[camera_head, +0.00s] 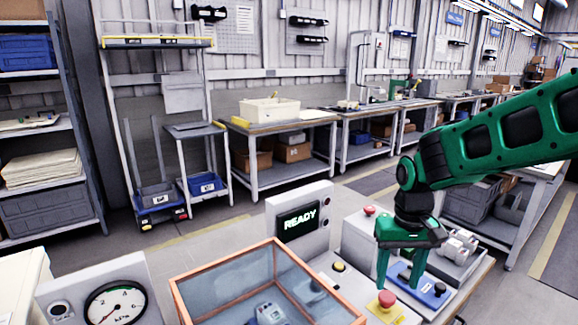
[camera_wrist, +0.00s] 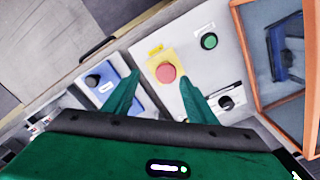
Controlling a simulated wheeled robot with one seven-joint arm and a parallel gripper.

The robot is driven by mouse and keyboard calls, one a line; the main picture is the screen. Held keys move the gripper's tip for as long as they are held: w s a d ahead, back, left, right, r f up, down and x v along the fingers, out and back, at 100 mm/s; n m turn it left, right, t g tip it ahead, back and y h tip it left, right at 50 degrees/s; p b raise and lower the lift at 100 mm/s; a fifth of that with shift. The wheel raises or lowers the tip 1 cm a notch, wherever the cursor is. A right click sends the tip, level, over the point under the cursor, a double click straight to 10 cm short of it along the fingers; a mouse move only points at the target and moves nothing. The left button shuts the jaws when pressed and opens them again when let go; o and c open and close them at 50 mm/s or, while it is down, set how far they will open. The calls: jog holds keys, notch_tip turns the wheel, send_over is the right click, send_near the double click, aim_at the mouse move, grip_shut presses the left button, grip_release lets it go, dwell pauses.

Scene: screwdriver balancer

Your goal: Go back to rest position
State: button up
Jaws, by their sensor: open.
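My green gripper (camera_head: 400,280) hangs from my arm at the right, pointing down over the control panels. Its two fingers are apart, with nothing between them. In the wrist view my gripper (camera_wrist: 158,85) also shows open. A red emergency button (camera_head: 387,298) on a yellow base lies below and close to the fingertips; in the wrist view the red button (camera_wrist: 166,72) appears between them. I cannot tell whether the fingers touch it.
A clear box with an orange frame (camera_head: 345,305) stands left of the gripper, a blue device (camera_head: 268,313) inside. A grey panel (camera_head: 300,218) reads READY. A blue control box (camera_head: 425,287) is right of the fingers. A pressure gauge (camera_head: 115,303) stands front left. Benches line the wall.

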jog(key=s+d+r+m, duration=0.1)
jog(key=s+d+m, duration=0.2)
jog(key=s+d, duration=0.5)
jog(key=s+d+r+m, duration=0.1)
jog(key=s+d+m, duration=0.2)
jog(key=s+d, duration=0.5)
jog(key=s, duration=0.7)
jog(key=shift+d+r, duration=0.2)
jog(key=shift+r, duration=0.1)
jog(key=shift+w, duration=0.2)
jog(key=shift+w+f, duration=0.25)
jog(key=shift+w, duration=0.25)
